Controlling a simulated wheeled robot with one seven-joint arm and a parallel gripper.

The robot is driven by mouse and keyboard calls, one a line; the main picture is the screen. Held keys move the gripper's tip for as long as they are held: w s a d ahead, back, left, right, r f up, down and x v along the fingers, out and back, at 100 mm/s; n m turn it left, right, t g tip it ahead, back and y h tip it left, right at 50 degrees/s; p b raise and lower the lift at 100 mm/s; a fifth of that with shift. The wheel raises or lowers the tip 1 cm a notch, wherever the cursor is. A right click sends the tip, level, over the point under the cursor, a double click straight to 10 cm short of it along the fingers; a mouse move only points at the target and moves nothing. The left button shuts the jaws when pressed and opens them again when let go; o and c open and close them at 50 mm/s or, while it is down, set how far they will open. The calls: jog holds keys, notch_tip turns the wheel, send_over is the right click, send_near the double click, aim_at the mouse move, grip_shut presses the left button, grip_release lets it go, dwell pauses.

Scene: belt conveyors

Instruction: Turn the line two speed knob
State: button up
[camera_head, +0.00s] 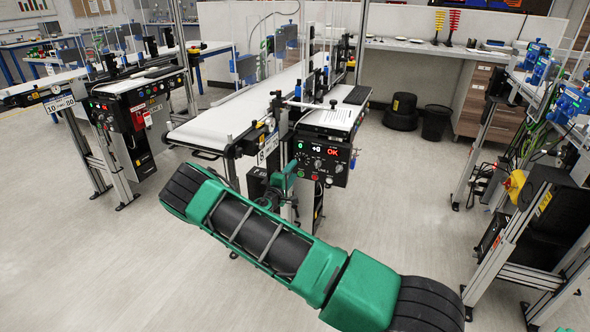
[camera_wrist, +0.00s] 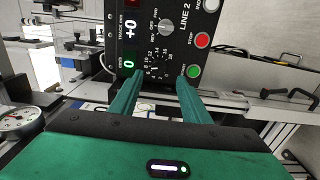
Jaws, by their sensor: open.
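The line two control panel (camera_wrist: 150,42) fills the top middle of the wrist view, turned sideways, with "LINE 2" printed on it. The speed knob, a dial (camera_wrist: 155,72) ringed by a number scale, sits low on the panel. My gripper (camera_wrist: 161,82) is open, with its green fingertips on either side of the dial; I cannot tell whether they touch it. In the head view the panel (camera_head: 320,163) shows a green 0, +0 and a red OK, and my gripper (camera_head: 291,172) is at its left part, partly hidden by my green arm.
A selector knob (camera_wrist: 167,27), a red stop button (camera_wrist: 203,40) and a green start button (camera_wrist: 193,71) sit close by the dial. The white belt (camera_head: 225,118) runs behind the panel. Another conveyor's panel (camera_head: 140,108) stands at left. Floor in front is clear.

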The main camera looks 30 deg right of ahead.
aim_at(300, 162)
jog(key=shift+v, duration=2.15)
jog(key=w+d+m, duration=0.2)
jog(key=m, duration=0.4)
jog(key=w+d+m, duration=0.2)
jog(key=d+m, duration=0.1)
jog(key=m, duration=0.3)
jog(key=w+d+m, duration=0.2)
jog(key=d+m, duration=0.1)
jog(key=m, duration=0.3)
jog(key=shift+w+d, duration=0.25)
jog(key=shift+w, duration=0.05)
jog(key=c, duration=1)
